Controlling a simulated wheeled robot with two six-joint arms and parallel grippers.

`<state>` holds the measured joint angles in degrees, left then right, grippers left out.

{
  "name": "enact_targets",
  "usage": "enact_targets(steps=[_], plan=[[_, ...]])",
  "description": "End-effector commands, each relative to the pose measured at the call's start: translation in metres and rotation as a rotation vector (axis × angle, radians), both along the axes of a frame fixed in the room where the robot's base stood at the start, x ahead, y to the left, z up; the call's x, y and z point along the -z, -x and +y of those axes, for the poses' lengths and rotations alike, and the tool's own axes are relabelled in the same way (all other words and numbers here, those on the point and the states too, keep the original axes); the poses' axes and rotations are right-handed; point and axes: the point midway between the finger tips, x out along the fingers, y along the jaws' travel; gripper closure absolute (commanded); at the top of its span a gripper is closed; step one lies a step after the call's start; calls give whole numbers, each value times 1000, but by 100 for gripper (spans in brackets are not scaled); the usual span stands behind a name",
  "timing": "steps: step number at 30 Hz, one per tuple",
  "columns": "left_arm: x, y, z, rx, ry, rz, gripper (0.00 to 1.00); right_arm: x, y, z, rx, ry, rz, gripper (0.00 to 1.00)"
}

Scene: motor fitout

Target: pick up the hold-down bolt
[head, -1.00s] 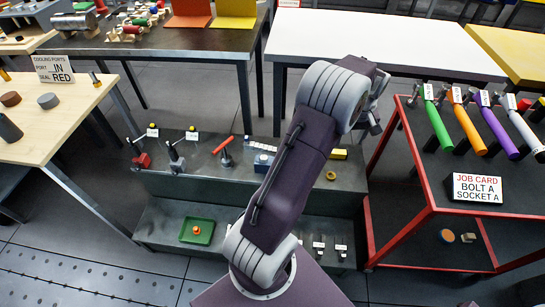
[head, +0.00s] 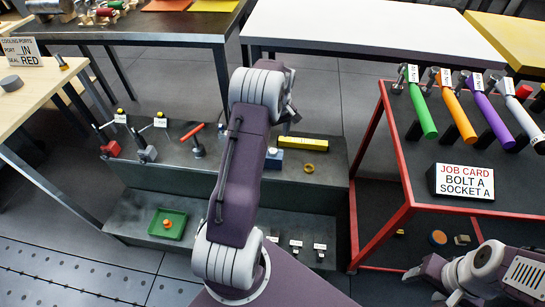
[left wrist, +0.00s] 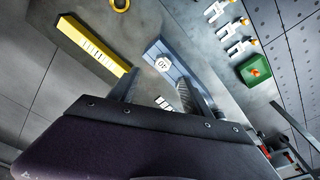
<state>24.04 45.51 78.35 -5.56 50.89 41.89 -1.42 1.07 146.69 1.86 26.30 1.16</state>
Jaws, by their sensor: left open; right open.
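Several small dark bolt-like pieces with white labels, one of them at the right (head: 320,252), stand on the lower step of the grey stand; their labels are too small to read. In the left wrist view they show as pale T-shapes with yellow ends (left wrist: 228,31) at the upper right. I cannot tell which is the hold-down bolt. My left gripper (head: 291,112) is open and empty above the stand's back; its fingers (left wrist: 156,92) show apart in the left wrist view. My right gripper (head: 432,284) is open and empty at the lower right, apart from the bolts.
A red-framed cart (head: 398,222) with coloured-handled tools and a job card (head: 464,182) stands at right.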

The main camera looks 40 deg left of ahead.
Motion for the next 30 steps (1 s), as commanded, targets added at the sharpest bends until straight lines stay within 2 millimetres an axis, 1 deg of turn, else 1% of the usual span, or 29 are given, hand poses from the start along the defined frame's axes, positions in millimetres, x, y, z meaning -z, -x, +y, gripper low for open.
enact_targets(steps=[2,4,10,14,16,17,21,24,30], plan=[[0,0,0,-1,0,0,43,0,0,0,0,0,0,42],[6,0,1,0,0,0,43,3,0,0,0,0,0,42],[37,-1,4,0,0,0,43,18,0,0,0,0,0,42],[39,-2,5,0,0,-1,43,17,0,0,0,0,0,42],[45,-1,5,0,0,0,43,20,0,0,0,0,0,42],[49,0,6,0,0,1,43,23,0,0,0,0,0,42],[76,3,10,0,0,1,43,39,0,0,0,0,0,42],[90,1,12,0,0,0,43,43,0,0,0,0,0,42],[89,1,12,0,0,-1,43,41,0,0,0,0,0,42]])
